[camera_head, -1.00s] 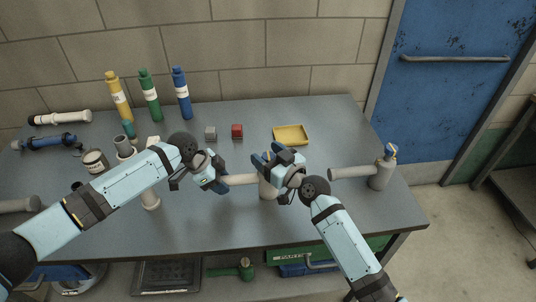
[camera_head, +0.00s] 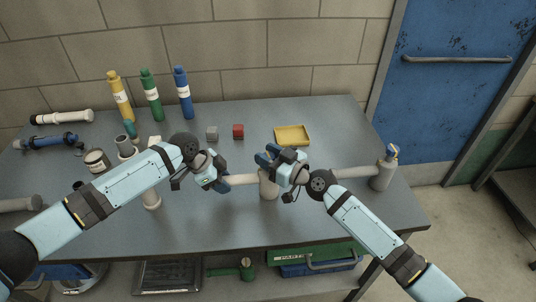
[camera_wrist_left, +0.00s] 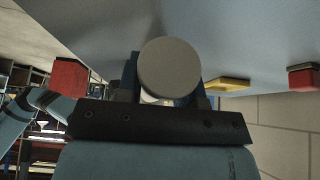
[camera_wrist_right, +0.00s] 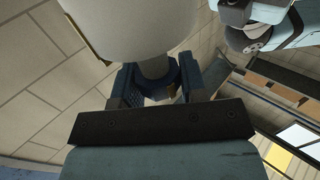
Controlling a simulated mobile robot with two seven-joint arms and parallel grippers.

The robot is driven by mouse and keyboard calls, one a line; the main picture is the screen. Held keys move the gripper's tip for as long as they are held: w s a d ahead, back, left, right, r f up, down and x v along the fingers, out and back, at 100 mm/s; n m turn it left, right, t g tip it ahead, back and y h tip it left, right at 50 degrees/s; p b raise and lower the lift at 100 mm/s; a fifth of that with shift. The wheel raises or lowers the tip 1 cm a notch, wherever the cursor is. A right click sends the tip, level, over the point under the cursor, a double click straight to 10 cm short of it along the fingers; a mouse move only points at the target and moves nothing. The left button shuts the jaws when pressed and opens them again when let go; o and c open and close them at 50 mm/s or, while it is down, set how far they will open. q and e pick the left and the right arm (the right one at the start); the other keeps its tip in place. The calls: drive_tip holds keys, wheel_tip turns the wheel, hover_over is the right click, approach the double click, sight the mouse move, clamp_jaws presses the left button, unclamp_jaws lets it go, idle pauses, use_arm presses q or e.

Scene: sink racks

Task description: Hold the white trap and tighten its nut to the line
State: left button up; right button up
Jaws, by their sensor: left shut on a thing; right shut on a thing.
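The off-white trap (camera_head: 269,187) stands near the middle of the bench, with a side pipe (camera_head: 242,180) reaching left. My left gripper (camera_head: 222,182) is shut on this pipe. In the left wrist view, the pipe's round end (camera_wrist_left: 169,68) sits between the fingers. My right gripper (camera_head: 268,159) is at the top of the trap and shut on its nut. In the right wrist view, the dark blue nut (camera_wrist_right: 158,82) is between the fingers, against the pale trap body (camera_wrist_right: 135,25). The line on the trap cannot be made out.
Another pale trap (camera_head: 382,175) with a blue and yellow top stands at right. Yellow, green and blue bottles (camera_head: 152,97) stand at the back left. A grey cube (camera_head: 212,133), a red cube (camera_head: 238,131) and a yellow tray (camera_head: 293,135) lie behind.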

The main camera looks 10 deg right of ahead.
drive_tip(key=shift+w+d+n+g+y, duration=0.1)
drive_tip(key=shift+d+n+g+y, duration=0.05)
drive_tip(key=shift+n+g+y, duration=0.45)
drive_tip(key=shift+w+d+n+g+y, duration=0.1)
drive_tip(key=shift+n+g+y, duration=0.25)
drive_tip(key=shift+g, duration=0.35)
drive_tip(key=n+g+y, duration=0.1)
drive_tip(key=n+g, duration=0.2)
drive_tip(key=g, duration=0.1)
drive_tip(key=n+g+y, duration=0.2)
drive_tip(key=n+g, duration=0.1)
drive_tip(key=g, duration=0.1)
drive_tip(key=shift+s, duration=0.1)
drive_tip(key=n+g, duration=0.2)
drive_tip(key=g, duration=0.1)
drive_tip(key=n+g, duration=0.2)
drive_tip(key=g, duration=0.2)
drive_tip(key=shift+s+h, duration=0.1)
drive_tip(key=shift+h, duration=0.25)
drive_tip(key=shift+s+f+n+g+h, duration=0.1)
drive_tip(key=shift+n+g+h, duration=0.45)
drive_tip(key=shift+n+g, duration=0.55)
drive_tip(key=shift+s+n+g+h, duration=0.1)
drive_tip(key=shift+n+g+h, duration=0.55)
drive_tip(key=shift+g, duration=0.75)
drive_tip(key=o, duration=0.9)
drive_tip(key=shift+o, duration=0.2)
drive_tip(key=v, duration=0.7)
drive_tip(key=shift+w+d, duration=0.15)
drive_tip(key=shift+w, duration=0.1)
